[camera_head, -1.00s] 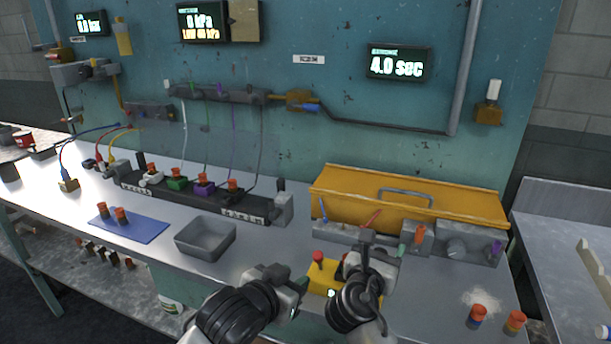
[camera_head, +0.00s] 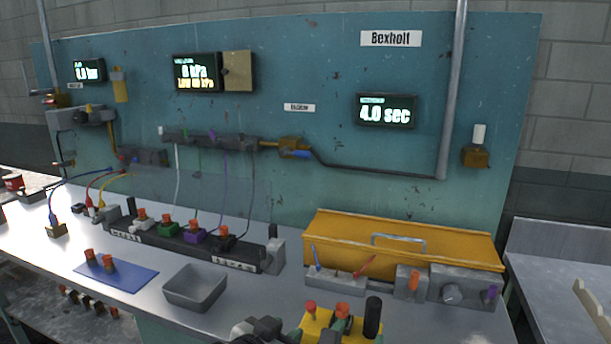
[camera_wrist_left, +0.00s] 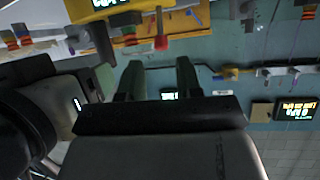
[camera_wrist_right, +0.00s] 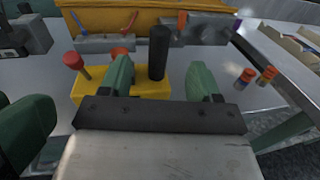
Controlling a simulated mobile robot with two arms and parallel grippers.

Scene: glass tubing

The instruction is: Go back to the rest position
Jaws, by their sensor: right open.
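My left gripper (camera_head: 258,330) shows only in part at the bottom edge of the head view. In the left wrist view its two dark fingers (camera_wrist_left: 158,70) stand apart with nothing between them, facing the teal wall upside down. My right gripper (camera_wrist_right: 160,80) is open in the right wrist view, its green fingers wide apart and empty. It is above and in front of the yellow button box (camera_wrist_right: 150,82), which has a red button (camera_wrist_right: 74,61) and a black cylinder (camera_wrist_right: 158,52). In the head view the right gripper is mostly cut off below.
A grey tray (camera_head: 195,288) and a blue mat (camera_head: 117,276) with two orange-capped pieces lie on the bench to the left. A yellow-lidded case (camera_head: 400,240) stands behind the button box (camera_head: 318,322). A black rack (camera_head: 180,247) holds coloured blocks with tubes.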

